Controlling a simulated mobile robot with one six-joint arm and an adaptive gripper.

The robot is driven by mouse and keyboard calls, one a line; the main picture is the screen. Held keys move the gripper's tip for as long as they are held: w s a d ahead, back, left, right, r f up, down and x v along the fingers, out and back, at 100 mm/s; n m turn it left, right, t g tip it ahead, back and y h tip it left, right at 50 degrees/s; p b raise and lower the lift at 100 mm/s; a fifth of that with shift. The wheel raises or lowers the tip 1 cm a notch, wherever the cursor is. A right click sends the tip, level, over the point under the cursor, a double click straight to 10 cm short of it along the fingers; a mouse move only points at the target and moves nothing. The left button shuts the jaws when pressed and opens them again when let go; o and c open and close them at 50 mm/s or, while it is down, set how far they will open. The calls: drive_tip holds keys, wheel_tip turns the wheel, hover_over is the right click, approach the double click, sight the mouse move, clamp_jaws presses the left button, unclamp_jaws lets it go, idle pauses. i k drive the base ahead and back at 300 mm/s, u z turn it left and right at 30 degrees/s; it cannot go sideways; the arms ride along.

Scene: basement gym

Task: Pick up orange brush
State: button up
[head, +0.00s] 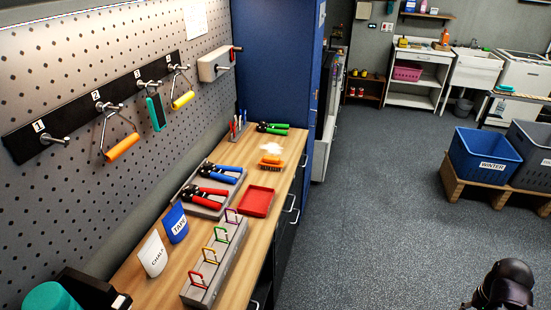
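The orange brush (271,162) lies on the wooden workbench toward its far end, with an orange top and dark bristles along its lower side. A white powdery patch (270,148) is on the bench just behind it. A dark, rounded part, apparently of my arm, shows at the bottom right edge, well away from the bench. My gripper's fingers are not in view.
A red tray (257,201) sits in front of the brush. Hand grips (222,174) lie to its left, and green-handled ones (273,128) lie behind. A pegboard (85,75) borders the bench on the left. Open floor (375,215) lies to the right.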

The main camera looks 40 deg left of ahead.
sight(271, 161)
drive_tip(key=u, duration=0.35)
drive_tip(key=i, duration=0.7)
drive_tip(key=u, duration=1.05)
drive_tip(key=i, duration=0.75)
drive_tip(key=u, duration=0.45)
